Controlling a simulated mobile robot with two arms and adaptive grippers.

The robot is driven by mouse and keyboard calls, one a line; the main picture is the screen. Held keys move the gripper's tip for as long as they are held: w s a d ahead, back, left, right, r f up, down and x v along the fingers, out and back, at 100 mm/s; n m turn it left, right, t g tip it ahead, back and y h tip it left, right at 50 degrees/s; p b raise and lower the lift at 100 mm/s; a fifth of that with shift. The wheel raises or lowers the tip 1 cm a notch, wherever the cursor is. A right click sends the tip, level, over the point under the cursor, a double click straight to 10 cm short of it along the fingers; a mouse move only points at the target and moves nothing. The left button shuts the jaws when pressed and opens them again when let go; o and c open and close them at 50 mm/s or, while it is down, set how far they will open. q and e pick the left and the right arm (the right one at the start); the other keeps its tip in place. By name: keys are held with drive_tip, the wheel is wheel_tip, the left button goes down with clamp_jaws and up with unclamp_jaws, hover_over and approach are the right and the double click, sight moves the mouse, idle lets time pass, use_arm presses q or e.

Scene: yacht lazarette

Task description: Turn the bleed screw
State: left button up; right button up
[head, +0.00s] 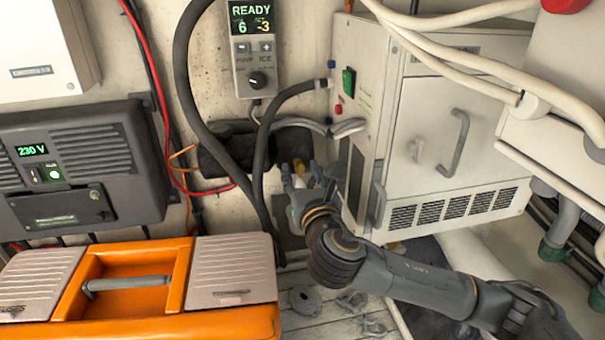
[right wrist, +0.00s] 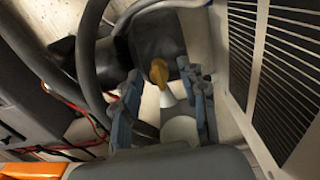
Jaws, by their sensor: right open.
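In the head view a bit of yellow (head: 299,166) shows between the fingertips. My right gripper (head: 303,178) is open and empty, reaching down beside the white cabinet; in its wrist view the two fingers (right wrist: 163,98) stand on either side of the gap. I see no contact with the knob. My left gripper is not in view.
Dark hoses (head: 262,150) hang just left of my right gripper. The white cabinet (head: 430,150) with its vent grille stands close on the right. An orange toolbox (head: 140,325) is at the lower left. A control panel (head: 256,50) reads READY.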

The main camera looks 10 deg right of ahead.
drive_tip(key=s, duration=1.2)
